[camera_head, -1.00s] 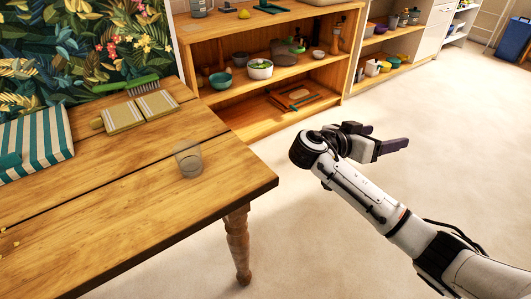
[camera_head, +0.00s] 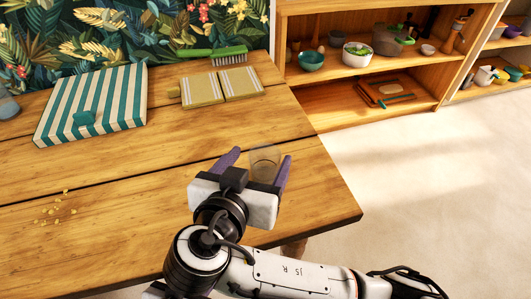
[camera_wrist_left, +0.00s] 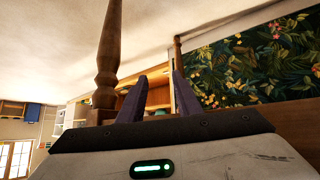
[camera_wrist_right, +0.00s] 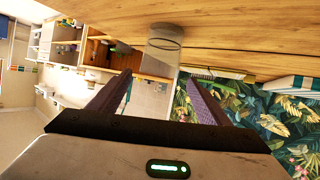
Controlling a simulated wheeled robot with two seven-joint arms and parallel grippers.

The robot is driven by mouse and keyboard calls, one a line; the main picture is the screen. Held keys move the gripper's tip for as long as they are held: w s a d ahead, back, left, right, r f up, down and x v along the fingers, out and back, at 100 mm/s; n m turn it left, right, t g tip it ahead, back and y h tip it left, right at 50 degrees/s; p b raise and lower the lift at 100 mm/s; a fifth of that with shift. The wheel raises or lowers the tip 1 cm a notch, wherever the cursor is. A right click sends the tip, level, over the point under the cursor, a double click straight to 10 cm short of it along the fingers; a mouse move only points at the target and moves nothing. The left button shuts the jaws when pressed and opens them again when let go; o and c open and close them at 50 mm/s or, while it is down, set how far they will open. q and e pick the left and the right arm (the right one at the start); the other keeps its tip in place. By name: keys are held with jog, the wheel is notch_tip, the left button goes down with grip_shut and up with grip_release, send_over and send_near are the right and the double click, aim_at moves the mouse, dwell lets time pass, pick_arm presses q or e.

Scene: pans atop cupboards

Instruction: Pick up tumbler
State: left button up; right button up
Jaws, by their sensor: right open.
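The tumbler (camera_head: 265,162) is clear glass and stands on the wooden table (camera_head: 110,225) near its right end. My right gripper (camera_head: 262,157) is open, and in the head view its two purple fingers show on either side of the tumbler. In the right wrist view, the tumbler (camera_wrist_right: 163,48) shows just beyond the open fingertips, with nothing held between them. My left gripper is out of the head view. In the left wrist view, my left gripper (camera_wrist_left: 160,77) has its fingers apart and empty, with a turned table leg (camera_wrist_left: 107,50) beside it.
Yellow cloths (camera_head: 222,89) and a green brush (camera_head: 214,53) are behind the tumbler. Crumbs (camera_head: 56,208) lie at the left. A shelf (camera_head: 360,95) with bowls stands beyond the table.

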aim_at(269, 149)
jog(key=x, duration=0.2)
jog(key=shift+w+d+f, duration=0.15)
jog(key=shift+w+d, duration=0.1)
jog(key=shift+w, duration=0.05)
jog(key=x, duration=0.5)
jog(key=shift+d+f, duration=0.1)
jog(key=shift+f, duration=0.2)
jog(key=shift+w+f, duration=0.1)
pick_arm(q)
jog(key=shift+s+f, duration=0.45)
jog(key=shift+s, duration=0.25)
pick_arm(e)
jog(key=shift+c, duration=0.9)
jog(key=c, duration=1)
